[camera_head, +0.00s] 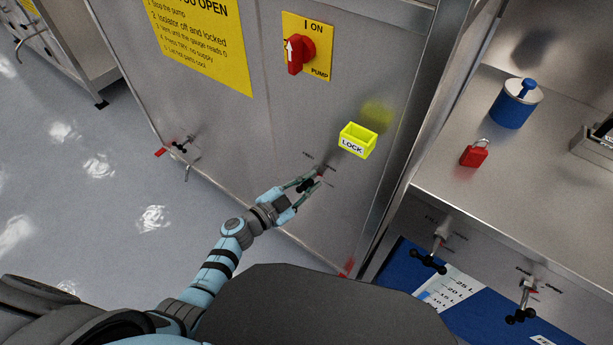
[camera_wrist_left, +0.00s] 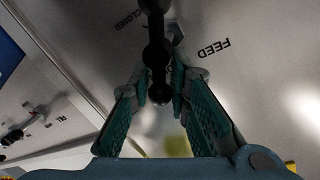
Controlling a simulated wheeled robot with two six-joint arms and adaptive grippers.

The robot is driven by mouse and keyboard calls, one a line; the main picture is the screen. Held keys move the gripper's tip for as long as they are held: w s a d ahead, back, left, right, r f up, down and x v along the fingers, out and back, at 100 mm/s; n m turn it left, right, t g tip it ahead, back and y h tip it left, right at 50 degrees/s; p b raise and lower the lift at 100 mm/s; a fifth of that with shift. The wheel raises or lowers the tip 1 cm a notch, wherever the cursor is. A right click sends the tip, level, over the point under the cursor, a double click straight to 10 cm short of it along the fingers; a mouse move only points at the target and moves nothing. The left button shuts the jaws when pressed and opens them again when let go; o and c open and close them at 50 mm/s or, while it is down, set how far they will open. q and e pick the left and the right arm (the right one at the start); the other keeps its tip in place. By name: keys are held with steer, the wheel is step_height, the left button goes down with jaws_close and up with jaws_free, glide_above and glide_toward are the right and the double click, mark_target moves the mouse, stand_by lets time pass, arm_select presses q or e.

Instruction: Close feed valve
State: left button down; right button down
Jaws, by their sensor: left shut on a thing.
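The feed valve's black handle (camera_wrist_left: 155,52), a bar with round knobs, shows in the left wrist view beside the printed words FEED and CLOSED on the steel panel. It also shows small in the head view (camera_head: 306,186), partly hidden by the gripper. My left gripper (camera_head: 311,181) is at the panel below the yellow lock box. In the left wrist view my left gripper (camera_wrist_left: 163,82) has its teal fingers on either side of the handle's near end and is shut on it. My right gripper is in neither view.
A yellow LOCK box (camera_head: 357,141) sticks out just above the gripper. A red pump switch (camera_head: 298,52) is higher on the panel. Another small valve (camera_head: 183,149) is at lower left. A bench (camera_head: 440,180) with a red padlock (camera_head: 474,153) and blue canister (camera_head: 515,105) stands right.

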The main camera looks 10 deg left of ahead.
arm_select(q)
steer(key=m, duration=0.1)
steer(key=m+p, duration=0.1)
steer(key=shift+s+d+f+m, duration=0.15)
steer(key=shift+d+m, duration=0.15)
steer(key=shift+s+d+f+m+y, duration=0.15)
steer(key=shift+m+y, duration=0.1)
steer(key=shift+m, duration=0.35)
steer(key=shift+w+f+m+y, duration=0.15)
steer(key=shift+m+y, duration=0.1)
steer(key=shift+m, duration=0.35)
steer(key=shift+s+d+f+m+y, duration=0.1)
steer(key=shift+f+m+y, duration=0.15)
steer(key=shift+m, duration=0.5)
steer(key=shift+s+d+f+m+y, duration=0.1)
steer(key=shift+f+m+y, duration=0.1)
steer(key=shift+m, duration=0.6)
steer(key=shift+f+m+y, duration=0.2)
steer(key=shift+m+y, duration=0.05)
steer(key=shift+m, duration=0.5)
steer(key=c, duration=1.6)
jaws_free()
